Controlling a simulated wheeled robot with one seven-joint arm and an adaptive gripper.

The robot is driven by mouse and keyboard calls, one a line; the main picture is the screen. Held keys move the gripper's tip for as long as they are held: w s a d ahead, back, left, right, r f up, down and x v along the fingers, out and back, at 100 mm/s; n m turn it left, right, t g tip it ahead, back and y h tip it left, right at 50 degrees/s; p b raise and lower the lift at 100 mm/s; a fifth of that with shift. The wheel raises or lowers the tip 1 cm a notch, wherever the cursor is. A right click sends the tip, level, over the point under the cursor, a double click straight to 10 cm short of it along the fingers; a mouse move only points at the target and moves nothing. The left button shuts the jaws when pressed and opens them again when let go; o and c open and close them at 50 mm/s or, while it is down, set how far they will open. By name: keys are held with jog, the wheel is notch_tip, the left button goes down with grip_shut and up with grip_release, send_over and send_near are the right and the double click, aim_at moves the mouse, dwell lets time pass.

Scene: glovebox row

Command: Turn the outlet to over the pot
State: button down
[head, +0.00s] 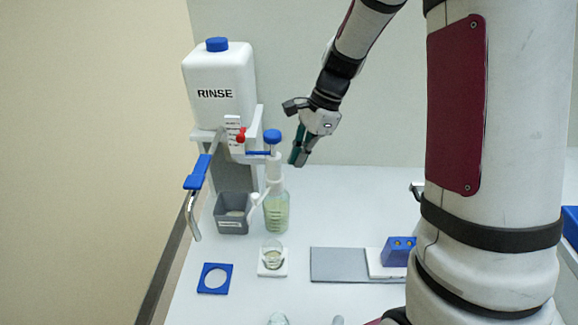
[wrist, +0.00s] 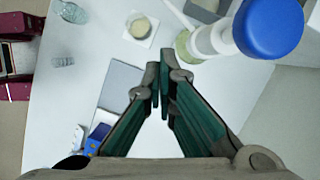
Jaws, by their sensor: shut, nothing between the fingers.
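The outlet (head: 195,190), a bent metal tube with a blue sleeve, hangs on a grey arm from the white RINSE tank (head: 218,85). It points down at the table's left edge, left of the containers. A grey square pot (head: 232,226) with a label stands below the tank. A small glass pot (head: 272,256) stands on a white tile; it also shows in the wrist view (wrist: 140,27). I cannot tell which pot the task means. My gripper (head: 296,160) is shut and empty, right of the blue-capped dispenser bottle (head: 276,214). The wrist view shows its fingertips together (wrist: 160,76).
The dispenser's blue cap (wrist: 268,28) is close to my gripper. A red knob (head: 240,135) sits on the tank's bracket. A blue square ring (head: 214,278) lies front left. A grey mat (head: 335,265) and a blue block (head: 398,251) lie to the right.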

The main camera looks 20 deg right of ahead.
jog(key=p, duration=0.1)
send_near(260, 201)
jog(key=s+d+f, duration=0.2)
jog(key=d+f, duration=0.2)
jog(key=a, duration=0.2)
jog(key=a+p, duration=0.1)
jog(key=a, duration=0.1)
jog(key=shift+w+f, duration=0.3)
jog(key=shift+w, duration=0.05)
